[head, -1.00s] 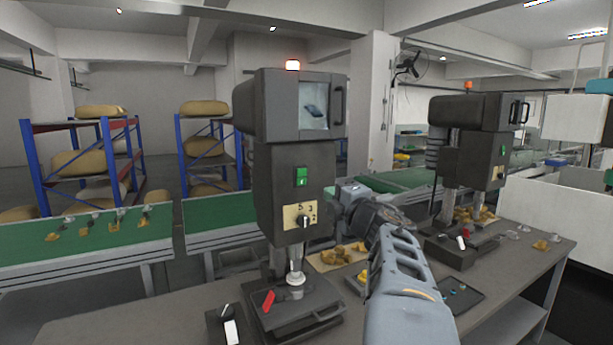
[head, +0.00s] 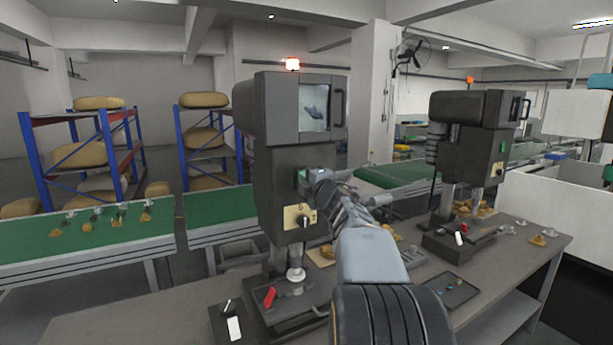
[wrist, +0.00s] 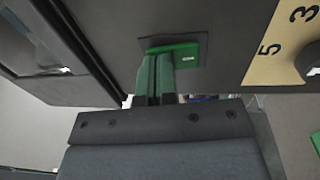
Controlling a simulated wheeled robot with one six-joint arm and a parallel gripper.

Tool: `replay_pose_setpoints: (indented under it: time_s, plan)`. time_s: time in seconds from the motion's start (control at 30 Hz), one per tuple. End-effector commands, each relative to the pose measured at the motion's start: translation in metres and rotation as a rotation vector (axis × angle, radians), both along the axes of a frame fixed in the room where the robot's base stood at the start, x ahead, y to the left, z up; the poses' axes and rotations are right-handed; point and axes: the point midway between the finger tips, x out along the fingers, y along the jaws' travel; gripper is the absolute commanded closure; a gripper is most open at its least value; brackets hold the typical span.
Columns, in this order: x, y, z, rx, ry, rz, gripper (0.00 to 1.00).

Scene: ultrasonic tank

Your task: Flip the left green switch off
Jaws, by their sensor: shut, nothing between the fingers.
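The left green switch (head: 300,175) is on the dark front of the left machine (head: 270,150), above its yellow dial plate. My gripper (head: 313,178) hides part of it in the head view. In the wrist view the switch (wrist: 183,50) is a green rocker in a dark frame. My gripper (wrist: 158,60) is shut and empty, its two green-tinted fingers side by side. The fingertips overlap one end of the switch and are at or very near its face; I cannot tell whether they touch.
The numbered dial plate (head: 299,217) with a knob lies close below the switch. A second machine (head: 470,150) with its own green switch (head: 502,147) stands to the right. The grey workbench (head: 130,325) carries a dark tray (head: 455,290) and small parts.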

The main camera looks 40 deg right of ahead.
Motion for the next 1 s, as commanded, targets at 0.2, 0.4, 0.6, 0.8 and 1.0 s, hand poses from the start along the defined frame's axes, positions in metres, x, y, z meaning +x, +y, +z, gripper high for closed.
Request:
replay_pose_setpoints:
  time_s: [0.2,0.4,0.6,0.8,1.0]
  plan:
    - [0.001,0.0,0.0,0.0,0.0,0.0,1.0]
    - [0.003,0.0,0.001,0.0,0.0,0.001,1.0]
    - [0.005,-0.001,0.002,0.001,-0.001,0.0,1.0]
    - [-0.001,0.001,0.003,0.0,-0.002,0.001,1.0]
    - [-0.024,0.008,0.009,-0.002,-0.004,0.004,1.0]
